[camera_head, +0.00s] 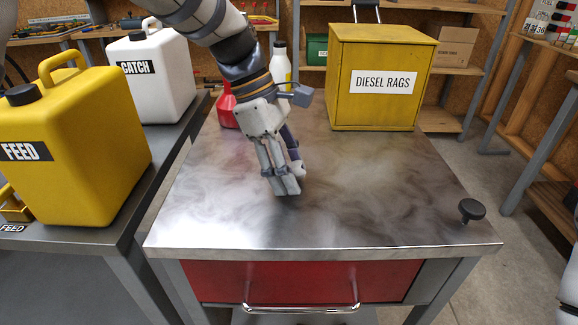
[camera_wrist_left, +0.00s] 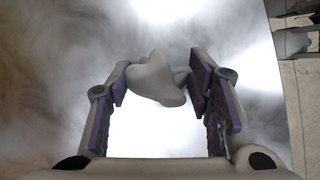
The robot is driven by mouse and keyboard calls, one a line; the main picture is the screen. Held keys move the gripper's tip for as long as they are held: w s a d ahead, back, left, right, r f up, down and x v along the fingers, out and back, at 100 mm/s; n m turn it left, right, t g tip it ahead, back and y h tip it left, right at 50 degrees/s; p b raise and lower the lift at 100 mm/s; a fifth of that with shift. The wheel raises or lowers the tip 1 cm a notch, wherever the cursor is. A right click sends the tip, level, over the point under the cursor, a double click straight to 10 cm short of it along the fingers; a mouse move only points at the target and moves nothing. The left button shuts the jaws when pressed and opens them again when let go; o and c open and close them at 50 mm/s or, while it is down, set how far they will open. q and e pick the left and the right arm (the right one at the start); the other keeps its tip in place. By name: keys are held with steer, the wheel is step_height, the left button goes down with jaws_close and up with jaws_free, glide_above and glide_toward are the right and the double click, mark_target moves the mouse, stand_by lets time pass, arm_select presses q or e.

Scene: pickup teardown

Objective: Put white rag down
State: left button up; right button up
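My left gripper (camera_head: 284,186) reaches down over the middle of the metal-topped bench (camera_head: 380,205), its fingertips close to the top. In the left wrist view a small, crumpled white rag (camera_wrist_left: 158,80) sits between the two fingers (camera_wrist_left: 160,85).
A yellow box labelled DIESEL RAGS (camera_head: 376,95) stands at the back right of the bench. A red container (camera_head: 228,108) and white bottle (camera_head: 279,66) are behind my arm. A black knob (camera_head: 472,210) is at the right edge. Yellow FEED (camera_head: 85,160) and white CATCH (camera_head: 160,85) jugs stand left.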

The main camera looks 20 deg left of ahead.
arm_select(q)
steer(key=shift+o, duration=0.2)
steer(key=shift+s, duration=0.1)
steer(key=shift+r, duration=0.1)
steer(key=v, duration=1.2)
steer(key=shift+b, duration=0.3)
